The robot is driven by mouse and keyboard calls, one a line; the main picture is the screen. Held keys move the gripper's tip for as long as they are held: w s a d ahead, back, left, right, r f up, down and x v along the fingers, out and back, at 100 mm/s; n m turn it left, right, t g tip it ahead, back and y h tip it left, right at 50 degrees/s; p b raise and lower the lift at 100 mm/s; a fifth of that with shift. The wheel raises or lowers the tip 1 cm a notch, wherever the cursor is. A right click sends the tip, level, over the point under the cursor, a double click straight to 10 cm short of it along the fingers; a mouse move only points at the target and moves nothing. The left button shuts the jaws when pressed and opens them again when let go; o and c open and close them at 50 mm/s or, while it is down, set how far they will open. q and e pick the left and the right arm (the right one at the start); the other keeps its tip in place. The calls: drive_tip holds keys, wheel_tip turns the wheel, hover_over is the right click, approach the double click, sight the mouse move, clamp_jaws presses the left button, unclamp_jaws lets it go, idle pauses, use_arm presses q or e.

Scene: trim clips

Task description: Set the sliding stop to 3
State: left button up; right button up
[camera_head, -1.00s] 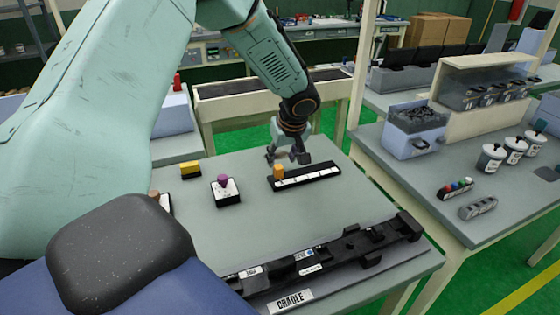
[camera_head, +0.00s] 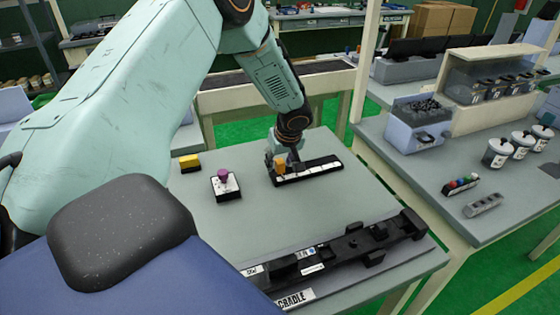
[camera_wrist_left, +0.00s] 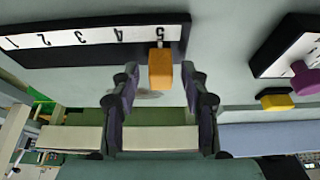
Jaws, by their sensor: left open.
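The sliding stop is an orange block (camera_head: 280,164) at the left end of a black rail with a white scale strip (camera_head: 312,170). In the left wrist view the scale is upside down. The orange block (camera_wrist_left: 160,69) stands by the end mark, which reads as 5, with 4 and 3 further left. My left gripper (camera_head: 281,157) is at the block, partly behind it in the head view. In the wrist view the left gripper (camera_wrist_left: 161,76) is open, one finger on each side of the block, with gaps showing. My right gripper is not in view.
A purple-knobbed box (camera_head: 225,184) and a yellow block (camera_head: 189,162) stand left of the rail. A long black cradle fixture (camera_head: 345,250) lies along the table's front edge. The grey tabletop between them is clear.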

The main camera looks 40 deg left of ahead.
use_arm(q)
drive_tip(key=shift+s+a, duration=0.15)
drive_tip(key=shift+c, duration=1.1)
drive_tip(key=shift+w+f, duration=0.1)
drive_tip(key=shift+w, duration=0.1)
drive_tip(key=c, duration=0.4)
drive_tip(key=shift+s, duration=0.1)
clamp_jaws()
